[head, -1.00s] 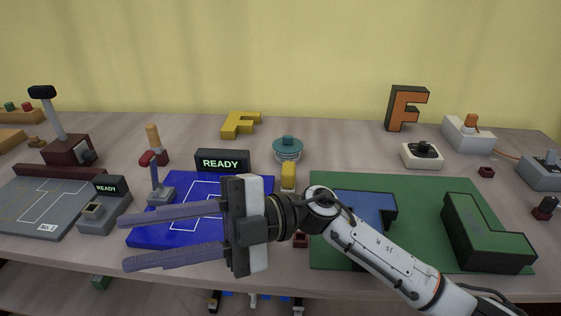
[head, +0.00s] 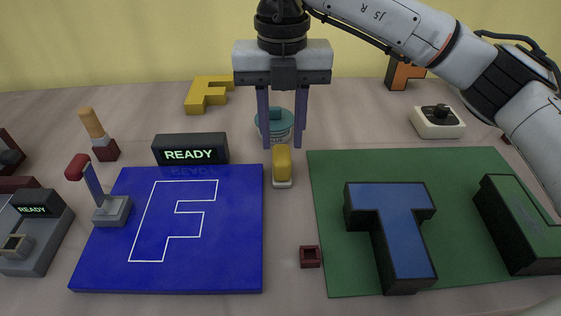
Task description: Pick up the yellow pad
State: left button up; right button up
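The yellow pad (head: 283,160) is a small upright yellow block on a pale base, standing on the table between the blue board and the green mat. My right gripper (head: 282,147) points down with its two purple fingers apart. In the picture its fingertips are on either side of the pad's top edge, with nothing between them touching. I cannot tell their exact height or depth relative to the pad. My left gripper is out of view.
A teal round container (head: 275,124) stands behind the pad, seen between the fingers. The blue board (head: 110,250) with an F outline is at left, a READY display (head: 190,149) behind it. The green mat (head: 330,220) holds a blue T (head: 400,225). A small dark red square (head: 310,257) lies in front.

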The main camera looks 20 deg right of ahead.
aim_at(282, 152)
jog(key=f, duration=0.7)
jog(key=shift+w, duration=0.25)
jog(key=shift+r, duration=0.1)
jog(key=c, duration=0.7)
notch_tip(282, 152, up, 10)
jog(key=shift+r, duration=0.1)
